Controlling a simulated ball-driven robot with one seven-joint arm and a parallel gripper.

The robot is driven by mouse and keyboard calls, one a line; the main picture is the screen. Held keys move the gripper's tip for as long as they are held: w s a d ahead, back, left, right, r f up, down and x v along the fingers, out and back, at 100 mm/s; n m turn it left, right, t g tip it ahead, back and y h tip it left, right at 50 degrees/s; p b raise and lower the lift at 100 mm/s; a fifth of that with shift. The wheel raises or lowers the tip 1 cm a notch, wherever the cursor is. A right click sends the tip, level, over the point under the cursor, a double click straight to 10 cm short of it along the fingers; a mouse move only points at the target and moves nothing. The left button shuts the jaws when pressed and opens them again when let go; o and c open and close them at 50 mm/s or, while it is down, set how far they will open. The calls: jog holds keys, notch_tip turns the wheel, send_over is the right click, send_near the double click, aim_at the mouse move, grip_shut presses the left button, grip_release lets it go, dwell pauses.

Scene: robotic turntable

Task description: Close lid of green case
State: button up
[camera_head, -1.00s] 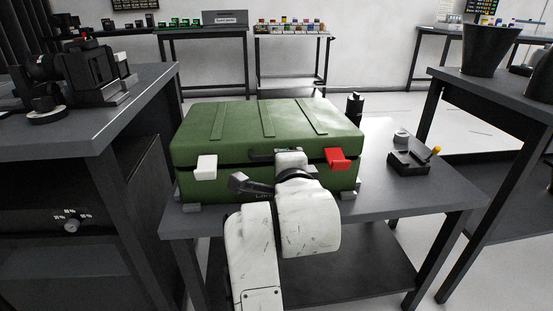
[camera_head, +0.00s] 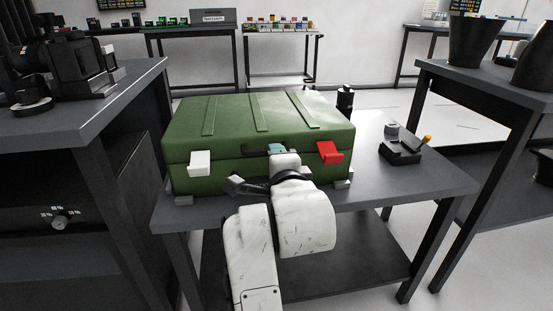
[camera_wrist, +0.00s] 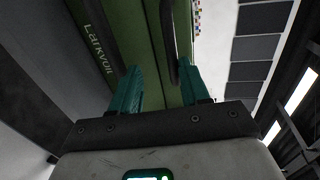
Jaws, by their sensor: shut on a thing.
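The green case (camera_head: 258,172) stands on a grey table, with its ribbed lid (camera_head: 258,115) down over the base and a thin dark seam between them. It has a white latch (camera_head: 199,162) at front left and a red latch (camera_head: 330,153) at front right. My gripper (camera_head: 276,149) is at the middle of the case's front, by the dark handle (camera_head: 256,150). In the wrist view the teal fingers (camera_wrist: 160,82) stand on either side of a part of the case's front, by the dark handle strip (camera_wrist: 168,40). The exact grip is partly hidden.
The case's table (camera_head: 420,180) has free room at its right, around a small black device (camera_head: 402,150) with a yellow knob. A workbench (camera_head: 110,100) stands close at the left. Another table (camera_head: 490,90) with dark pots stands at the right.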

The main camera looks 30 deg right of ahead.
jog(key=shift+o, duration=0.6)
jog(key=shift+f, duration=0.35)
jog(key=p+v, duration=0.1)
jog(key=v, duration=1)
jog(key=shift+r, duration=0.3)
jog(key=shift+w, duration=0.1)
